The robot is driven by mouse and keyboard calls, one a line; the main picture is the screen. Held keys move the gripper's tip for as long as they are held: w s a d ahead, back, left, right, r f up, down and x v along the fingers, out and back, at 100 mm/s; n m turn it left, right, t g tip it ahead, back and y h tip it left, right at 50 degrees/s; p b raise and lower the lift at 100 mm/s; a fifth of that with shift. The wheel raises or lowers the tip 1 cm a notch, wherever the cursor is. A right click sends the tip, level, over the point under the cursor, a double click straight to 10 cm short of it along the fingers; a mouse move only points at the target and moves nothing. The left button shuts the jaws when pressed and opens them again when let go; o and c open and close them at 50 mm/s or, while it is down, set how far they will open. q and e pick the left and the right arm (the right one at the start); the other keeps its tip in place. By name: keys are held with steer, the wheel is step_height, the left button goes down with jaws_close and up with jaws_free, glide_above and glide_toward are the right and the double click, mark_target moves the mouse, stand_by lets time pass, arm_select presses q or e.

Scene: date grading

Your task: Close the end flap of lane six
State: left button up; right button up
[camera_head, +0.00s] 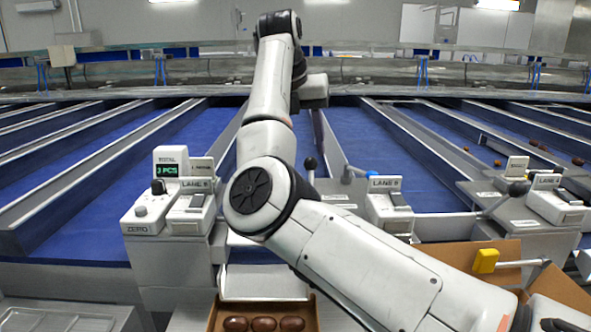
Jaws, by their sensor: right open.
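The lane six console (187,205) stands left of centre, with a lit green display reading "3 PCS"; its lane label is small. To its right, a pale chute (265,282) drops to a brown tray (213,318) holding dark dates (264,323). A lever with a black ball knob (310,163) stands upright just right of my arm; my arm hides most of the lane's end, so the flap's position cannot be told. My left gripper is out of view.
The lane 5 console (388,202) and a blue knob (372,174) are right of my arm. The lane 4 console (556,200) and another black knob (518,188) are farther right. A yellow block (485,260) on a rod sits by a cardboard box (565,287).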

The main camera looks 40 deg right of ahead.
mark_target(313, 170)
steer(key=x, duration=0.8)
steer(key=shift+s+d+p, duration=0.1)
steer(key=shift+s+p, duration=0.2)
steer(key=shift+s, duration=0.05)
steer(key=shift+x, duration=0.95)
steer(key=c, duration=1.1)
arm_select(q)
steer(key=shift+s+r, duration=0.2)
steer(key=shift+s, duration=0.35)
arm_select(e)
jaws_close()
